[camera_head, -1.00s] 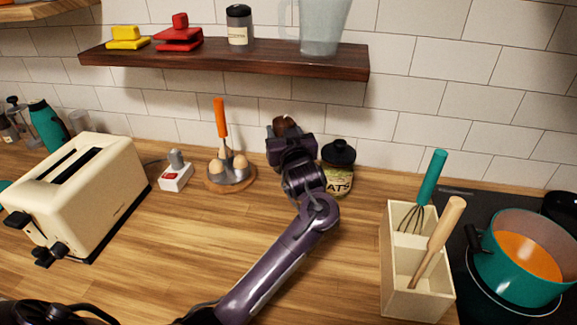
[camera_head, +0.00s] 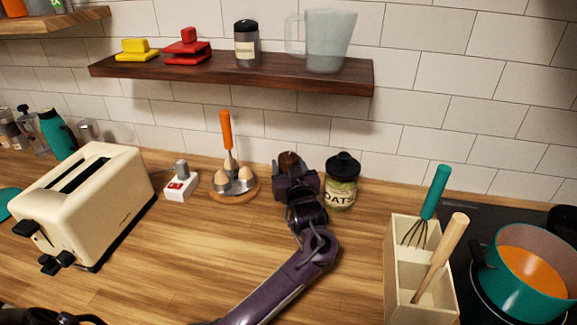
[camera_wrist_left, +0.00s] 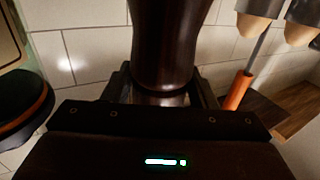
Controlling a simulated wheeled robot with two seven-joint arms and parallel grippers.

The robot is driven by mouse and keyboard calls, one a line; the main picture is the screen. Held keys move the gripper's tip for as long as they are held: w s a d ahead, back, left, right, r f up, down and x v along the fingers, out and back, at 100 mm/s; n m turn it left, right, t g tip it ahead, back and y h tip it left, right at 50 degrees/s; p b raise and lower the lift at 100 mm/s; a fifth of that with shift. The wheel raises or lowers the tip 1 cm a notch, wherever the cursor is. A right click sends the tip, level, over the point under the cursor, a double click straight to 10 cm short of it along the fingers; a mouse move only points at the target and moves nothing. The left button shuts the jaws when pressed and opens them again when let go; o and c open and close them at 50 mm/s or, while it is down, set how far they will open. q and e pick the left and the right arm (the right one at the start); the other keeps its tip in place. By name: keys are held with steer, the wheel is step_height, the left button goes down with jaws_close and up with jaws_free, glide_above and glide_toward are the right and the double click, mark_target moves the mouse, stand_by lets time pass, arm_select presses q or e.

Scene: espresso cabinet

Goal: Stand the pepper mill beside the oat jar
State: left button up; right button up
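The dark brown pepper mill (camera_head: 289,159) stands upright between the fingers of my left gripper (camera_head: 296,178); only its rounded top shows in the head view. In the left wrist view the mill (camera_wrist_left: 165,45) is between the two fingers, which close on its narrow part. Its base is hidden, so I cannot tell if it touches the counter. The oat jar (camera_head: 341,190), glass with a black lid and an OATS label, stands just right of the gripper, a small gap from the mill. My right gripper is not in view.
An egg stand (camera_head: 234,190) with an orange-handled utensil is left of the mill. A white switch box (camera_head: 181,184) and cream toaster (camera_head: 85,205) stand further left. A utensil box (camera_head: 400,262) and teal pot (camera_head: 525,285) are right. A wooden shelf (camera_head: 230,72) hangs above.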

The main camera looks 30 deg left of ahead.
arm_select(q)
steer(key=shift+o, duration=1.6)
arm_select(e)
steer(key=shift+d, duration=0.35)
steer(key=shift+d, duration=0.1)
arm_select(q)
steer(key=shift+r, duration=0.15)
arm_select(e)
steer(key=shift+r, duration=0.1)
arm_select(q)
steer(key=shift+s+d+r+p, duration=0.1)
steer(key=shift+s+d+p, duration=0.1)
steer(key=shift+p, duration=0.1)
steer(key=p+v, duration=0.5)
steer(key=v, duration=0.6)
steer(key=shift+s+d, duration=0.2)
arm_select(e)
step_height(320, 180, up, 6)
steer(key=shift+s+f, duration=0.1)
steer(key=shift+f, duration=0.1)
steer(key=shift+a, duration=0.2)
